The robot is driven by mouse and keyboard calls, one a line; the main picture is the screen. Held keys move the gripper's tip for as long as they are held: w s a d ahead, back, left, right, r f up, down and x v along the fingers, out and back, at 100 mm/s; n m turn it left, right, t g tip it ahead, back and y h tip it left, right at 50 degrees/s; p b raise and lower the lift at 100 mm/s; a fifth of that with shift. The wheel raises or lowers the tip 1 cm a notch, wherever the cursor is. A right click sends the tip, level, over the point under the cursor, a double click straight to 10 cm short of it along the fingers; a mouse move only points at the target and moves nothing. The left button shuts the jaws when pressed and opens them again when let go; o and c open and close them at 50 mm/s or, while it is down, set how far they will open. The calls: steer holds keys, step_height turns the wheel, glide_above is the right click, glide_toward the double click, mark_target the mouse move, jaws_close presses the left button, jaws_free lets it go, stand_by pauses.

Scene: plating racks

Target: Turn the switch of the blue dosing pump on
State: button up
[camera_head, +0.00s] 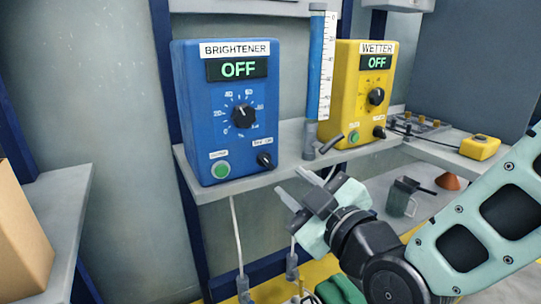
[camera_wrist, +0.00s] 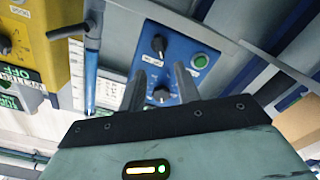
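The blue dosing pump (camera_head: 223,130), labelled BRIGHTENER, stands on a grey shelf; its display (camera_head: 238,68) reads OFF. Its black switch (camera_head: 265,160) is at the lower right of its front, right of a green button (camera_head: 221,170) and below the scaled dial (camera_head: 244,116). My gripper (camera_head: 292,181) is open and empty, in front of the shelf, below and right of the switch, apart from it. The wrist view shows the pump (camera_wrist: 183,72) upside down; the switch (camera_wrist: 158,43) lies beyond the open fingertips (camera_wrist: 158,72), and the dial (camera_wrist: 161,93) shows between the fingers.
A yellow pump (camera_head: 351,95), labelled WETTER and reading OFF, stands to the right. A blue tube with a scale (camera_head: 323,65) and a grey valve handle (camera_head: 330,146) stand between the pumps. The shelf edge (camera_head: 240,187) runs below the pump. A cardboard box (camera_head: 20,240) is at left.

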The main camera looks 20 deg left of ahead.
mark_target(268, 163)
steer(key=p+x, duration=0.1)
steer(key=x, duration=0.8)
jaws_close()
